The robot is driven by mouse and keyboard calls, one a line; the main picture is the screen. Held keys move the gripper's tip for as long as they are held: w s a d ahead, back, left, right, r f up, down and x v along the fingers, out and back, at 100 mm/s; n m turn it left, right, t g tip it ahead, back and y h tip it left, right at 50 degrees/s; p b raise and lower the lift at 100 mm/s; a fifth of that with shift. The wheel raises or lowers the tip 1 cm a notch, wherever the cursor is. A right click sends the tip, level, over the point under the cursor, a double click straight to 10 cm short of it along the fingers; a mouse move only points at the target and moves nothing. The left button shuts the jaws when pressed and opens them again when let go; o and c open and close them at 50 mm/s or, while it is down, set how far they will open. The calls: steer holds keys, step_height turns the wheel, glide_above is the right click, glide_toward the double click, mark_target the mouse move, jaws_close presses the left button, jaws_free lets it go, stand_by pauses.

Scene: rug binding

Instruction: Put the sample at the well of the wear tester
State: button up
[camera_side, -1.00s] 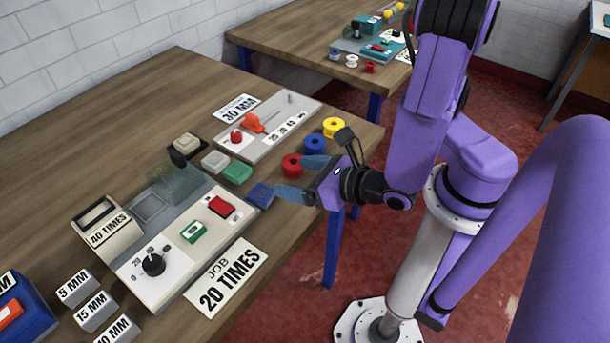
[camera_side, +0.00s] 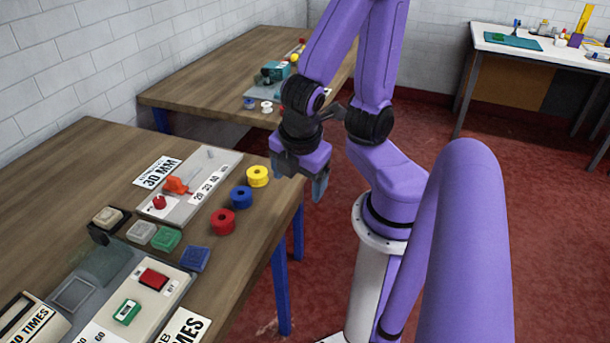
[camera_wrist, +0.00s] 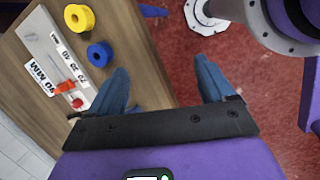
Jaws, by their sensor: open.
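The wear tester (camera_side: 143,296) lies on the wooden table at lower left in the side view, partly cut off by the frame. Its square grey well (camera_side: 75,293) looks empty. Square samples lie behind it: a blue one (camera_side: 195,259), a green one (camera_side: 165,239) and a pale grey one (camera_side: 141,232). A beige block (camera_side: 108,217) sits on a dark holder beside them. My gripper (camera_side: 298,180) is open and empty, pointing down near the table's right edge by the yellow spool.
Red (camera_side: 223,222), blue (camera_side: 241,197) and yellow (camera_side: 257,176) spools line the table's right edge. A grey panel (camera_side: 190,185) with an orange lever and a 30 MM card (camera_side: 157,172) lie behind. A second table (camera_side: 190,88) stands further back.

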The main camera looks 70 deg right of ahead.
steer(key=shift+s+a+r+m+g+y, duration=0.6)
steer(key=shift+s+a+r+m+y, duration=0.15)
steer(key=shift+r+m+y, duration=0.3)
steer(key=shift+s+a+r+m+y, duration=0.15)
steer(key=shift+s+m+y, duration=0.1)
steer(key=shift+m+y, duration=0.1)
steer(key=c, duration=0.4)
steer(key=shift+a, duration=0.1)
